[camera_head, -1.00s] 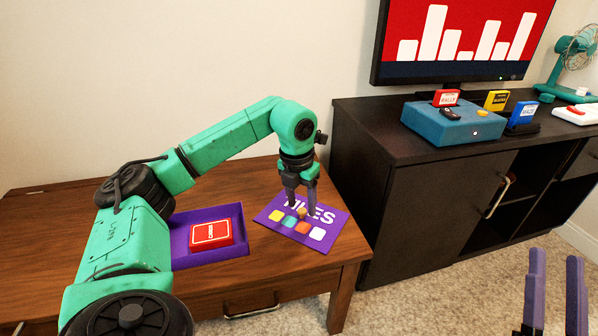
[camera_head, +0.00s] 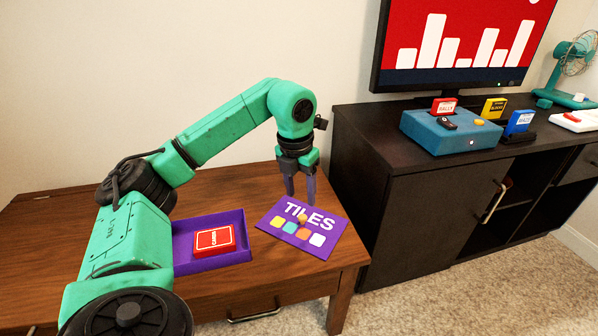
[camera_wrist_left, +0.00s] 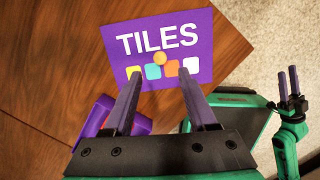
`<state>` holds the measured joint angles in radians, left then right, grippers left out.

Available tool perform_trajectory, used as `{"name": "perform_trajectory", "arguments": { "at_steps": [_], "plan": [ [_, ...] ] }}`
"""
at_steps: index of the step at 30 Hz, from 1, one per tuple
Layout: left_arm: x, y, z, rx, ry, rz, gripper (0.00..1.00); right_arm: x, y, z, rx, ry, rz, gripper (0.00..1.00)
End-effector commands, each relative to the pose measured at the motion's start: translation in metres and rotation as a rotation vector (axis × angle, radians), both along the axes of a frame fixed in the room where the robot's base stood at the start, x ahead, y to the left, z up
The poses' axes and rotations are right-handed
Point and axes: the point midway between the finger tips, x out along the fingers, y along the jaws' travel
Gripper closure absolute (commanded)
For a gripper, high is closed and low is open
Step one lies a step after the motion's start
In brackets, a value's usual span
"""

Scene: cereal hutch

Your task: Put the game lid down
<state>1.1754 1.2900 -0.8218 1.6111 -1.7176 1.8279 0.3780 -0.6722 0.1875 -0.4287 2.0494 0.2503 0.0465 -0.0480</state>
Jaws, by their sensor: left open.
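The purple game lid (camera_head: 318,241), lettered TILES with coloured squares and a small orange-yellow knob (camera_head: 302,218), lies flat on the wooden table near its right end. The lid also shows in the left wrist view (camera_wrist_left: 204,29), with its knob (camera_wrist_left: 159,58) beyond my fingertips. My left gripper (camera_head: 300,196) is open and empty, above the lid and apart from the knob. The purple game box (camera_head: 181,246) sits uncovered to the left of the lid, with a red card pack (camera_head: 214,240) in it. My right gripper (camera_wrist_left: 290,82) shows at the right edge of the left wrist view.
A dark cabinet (camera_head: 400,200) stands right of the table. On it are a blue console (camera_head: 450,133) with a red cartridge (camera_head: 444,105), yellow and blue cartridges, a monitor (camera_head: 455,50) and a teal fan (camera_head: 572,60). Bare table shows behind the box.

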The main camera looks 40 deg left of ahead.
Motion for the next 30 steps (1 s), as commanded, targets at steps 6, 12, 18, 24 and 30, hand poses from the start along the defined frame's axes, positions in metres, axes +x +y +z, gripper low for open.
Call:
{"name": "perform_trajectory", "arguments": {
  "at_steps": [6,12,18,24,30],
  "plan": [
    [-0.002,0.000,0.016,0.000,0.000,0.000,0.42,-0.045,0.002,-0.048,-0.023,0.177,0.030,0.50],
    [-0.005,-0.001,0.045,-0.001,0.000,0.000,0.42,-0.053,0.002,-0.040,-0.037,0.218,0.046,0.50],
    [-0.006,-0.001,0.046,0.000,0.001,0.000,0.42,-0.052,0.003,-0.040,-0.040,0.221,0.048,0.50],
    [-0.001,-0.047,0.020,-0.120,0.019,-0.120,0.42,-0.052,0.003,-0.040,-0.040,0.220,0.048,0.50],
    [-0.042,-0.259,-0.025,-0.932,0.098,-0.366,0.42,-0.052,0.003,-0.039,-0.038,0.219,0.047,0.50]
  ]
}}
